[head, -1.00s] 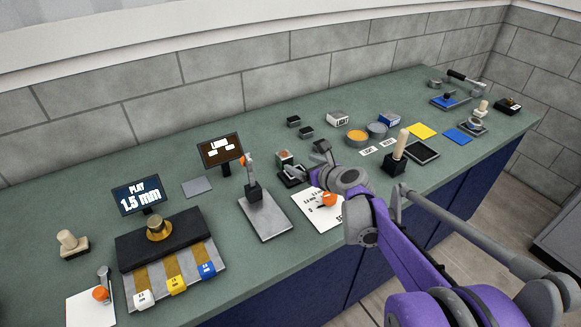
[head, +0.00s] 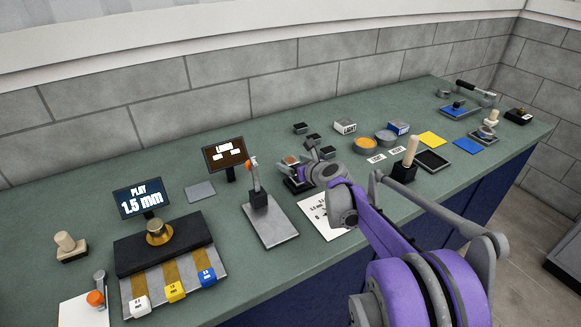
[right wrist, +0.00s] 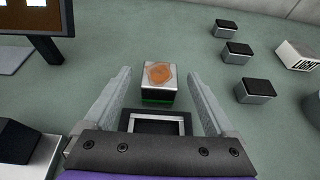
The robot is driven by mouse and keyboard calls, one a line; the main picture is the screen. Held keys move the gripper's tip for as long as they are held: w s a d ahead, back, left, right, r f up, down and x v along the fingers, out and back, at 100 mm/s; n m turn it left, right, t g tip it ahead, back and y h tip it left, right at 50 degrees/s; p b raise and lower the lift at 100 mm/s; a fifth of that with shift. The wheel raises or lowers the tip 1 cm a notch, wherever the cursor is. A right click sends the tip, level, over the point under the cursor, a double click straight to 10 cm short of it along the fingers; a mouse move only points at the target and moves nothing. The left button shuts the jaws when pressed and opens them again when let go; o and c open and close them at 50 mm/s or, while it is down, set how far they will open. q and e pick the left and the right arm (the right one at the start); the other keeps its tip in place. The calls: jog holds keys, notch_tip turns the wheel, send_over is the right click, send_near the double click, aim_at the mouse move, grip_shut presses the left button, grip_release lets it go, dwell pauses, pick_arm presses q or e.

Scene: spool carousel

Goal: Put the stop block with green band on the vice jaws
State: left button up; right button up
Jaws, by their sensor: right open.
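The stop block with green band (right wrist: 157,82) is a small pale block with an orange-brown patch on top and a green stripe low on its front. It also shows in the head view (head: 290,160), partly covered by my gripper. My right gripper (right wrist: 158,78) is open and empty, its fingers to either side of the block in the right wrist view; I cannot tell whether the tips reach it. In the head view my right gripper (head: 309,158) is low over the bench. I cannot pick out the vice jaws with certainty. My left gripper is not in view.
A black rectangular frame (right wrist: 155,117) lies nearer than the block, partly behind my gripper. Several dark-topped blocks (right wrist: 237,50) stand to the right. A lever stand on a grey plate (head: 274,229) and a dark screen (head: 223,153) stand to the left.

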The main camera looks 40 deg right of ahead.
jog(key=shift+w+f, duration=0.1)
jog(key=shift+w, duration=0.1)
grip_shut()
dwell(0.4)
